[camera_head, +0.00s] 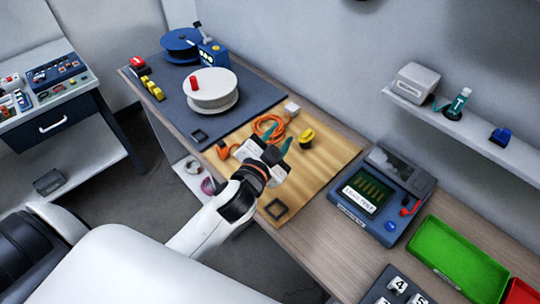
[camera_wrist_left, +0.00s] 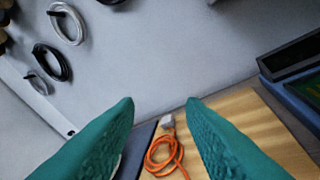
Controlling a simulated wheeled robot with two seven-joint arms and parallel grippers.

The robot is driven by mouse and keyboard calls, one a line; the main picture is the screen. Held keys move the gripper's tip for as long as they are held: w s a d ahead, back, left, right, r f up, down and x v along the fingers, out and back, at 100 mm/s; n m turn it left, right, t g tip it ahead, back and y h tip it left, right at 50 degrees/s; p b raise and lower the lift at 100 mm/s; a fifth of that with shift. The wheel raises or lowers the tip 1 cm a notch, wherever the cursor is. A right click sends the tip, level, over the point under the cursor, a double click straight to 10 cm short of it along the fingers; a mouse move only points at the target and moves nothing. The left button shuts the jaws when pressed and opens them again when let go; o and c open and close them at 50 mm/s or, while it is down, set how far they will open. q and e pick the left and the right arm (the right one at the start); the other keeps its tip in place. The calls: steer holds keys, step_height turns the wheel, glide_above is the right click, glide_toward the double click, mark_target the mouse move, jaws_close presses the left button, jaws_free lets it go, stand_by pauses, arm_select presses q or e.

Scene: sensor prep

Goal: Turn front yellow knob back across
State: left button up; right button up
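Several small yellow pieces (camera_head: 150,88) stand in a row by a red one on the left edge of the dark blue mat; I cannot tell for sure whether the front one is the yellow knob. Another yellow-topped, black-based piece (camera_head: 306,137) stands on the wooden board, just right of my left gripper. My left gripper (camera_head: 277,146) hovers over the board with its teal fingers apart and nothing between them. In the left wrist view the two fingers (camera_wrist_left: 160,101) are also spread, with the orange cable beyond and below. My right gripper is out of view.
An orange cable (camera_head: 268,128) lies coiled on the wooden board (camera_head: 325,168). A white spool (camera_head: 211,92) stands on the dark mat (camera_head: 258,94), with a blue spool (camera_head: 181,46) behind. A blue tester (camera_head: 378,195) and green tray (camera_head: 456,256) stand to the right.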

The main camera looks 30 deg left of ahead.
arm_select(q)
steer(key=w+d+r+m+t+h, duration=0.2)
steer(key=d+r+m+t+h, duration=0.1)
steer(key=d+r+m+h, duration=0.8)
steer(key=s+d+f+m+g+h, duration=0.1)
steer(key=s+d+m+g+h, duration=0.2)
steer(key=m+g, duration=0.6)
steer(key=s+d+f+m+g+h, duration=0.1)
steer(key=d+m+g+h, duration=0.3)
steer(key=m+g, duration=0.5)
steer(key=w+a+f+m+g+y, duration=0.1)
steer(key=w+a+f+m+y, duration=0.1)
steer(key=a+f+m+y, duration=0.55)
steer(key=w+a+f+n+g+y, duration=0.15)
steer(key=a+n+y, duration=0.25)
steer(key=a+y, duration=0.8)
steer(key=shift+m+t+h, duration=0.25)
steer(key=shift+h, duration=0.6)
steer(key=f+p, duration=0.1)
steer(key=f, duration=0.2)
steer(key=a+f+p, duration=0.1)
steer(key=f, duration=0.3)
steer(key=a+f+p, duration=0.1)
steer(key=f+p, duration=0.1)
steer(key=f, duration=0.1)
steer(key=shift+w+a+f, duration=0.1)
steer(key=shift+w+f, duration=0.25)
steer(key=shift+w, duration=0.05)
steer(key=shift+f, duration=0.5)
